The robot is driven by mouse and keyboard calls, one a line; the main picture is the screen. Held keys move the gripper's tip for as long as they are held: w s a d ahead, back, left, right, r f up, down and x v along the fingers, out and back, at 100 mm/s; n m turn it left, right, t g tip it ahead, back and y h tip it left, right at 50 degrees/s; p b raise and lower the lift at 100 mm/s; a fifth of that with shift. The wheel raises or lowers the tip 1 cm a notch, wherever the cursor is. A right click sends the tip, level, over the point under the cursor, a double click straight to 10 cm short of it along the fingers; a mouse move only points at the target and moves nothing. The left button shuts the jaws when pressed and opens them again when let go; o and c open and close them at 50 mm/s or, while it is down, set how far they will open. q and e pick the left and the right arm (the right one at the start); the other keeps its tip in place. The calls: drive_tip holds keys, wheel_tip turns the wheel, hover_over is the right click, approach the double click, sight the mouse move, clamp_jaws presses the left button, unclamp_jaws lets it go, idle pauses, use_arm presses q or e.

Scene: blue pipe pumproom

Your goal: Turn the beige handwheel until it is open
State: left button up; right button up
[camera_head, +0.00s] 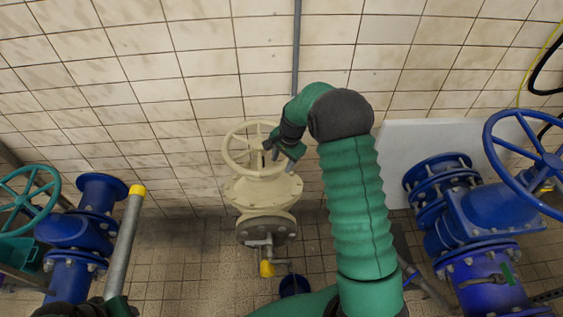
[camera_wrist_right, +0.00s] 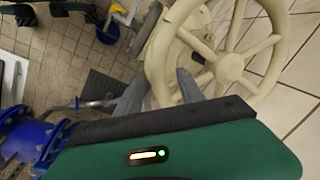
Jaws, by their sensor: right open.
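The beige handwheel (camera_head: 229,151) is a spoked wheel on a beige valve (camera_head: 262,190) near the tiled wall. It also shows large in the right wrist view (camera_wrist_right: 230,67). My right gripper (camera_head: 281,160) reaches down from the right to the wheel's right side. It is open. In the right wrist view its two grey fingers (camera_wrist_right: 160,90) lie on either side of the near rim, one outside the wheel and one over a gap between spokes. I cannot tell if either finger touches the rim. My left gripper cannot be made out.
A blue handwheel (camera_head: 540,155) and blue pipework (camera_head: 480,220) stand at the right. A teal handwheel (camera_head: 25,195) and a blue valve (camera_head: 80,230) are at the left. A grey bar with a yellow tip (camera_head: 127,235) rises at lower left. A thin vertical pipe (camera_head: 296,45) runs behind.

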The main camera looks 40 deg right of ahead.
drive_tip(key=shift+w+a+f, duration=0.15)
drive_tip(key=shift+f, duration=0.7)
clamp_jaws()
idle(0.8)
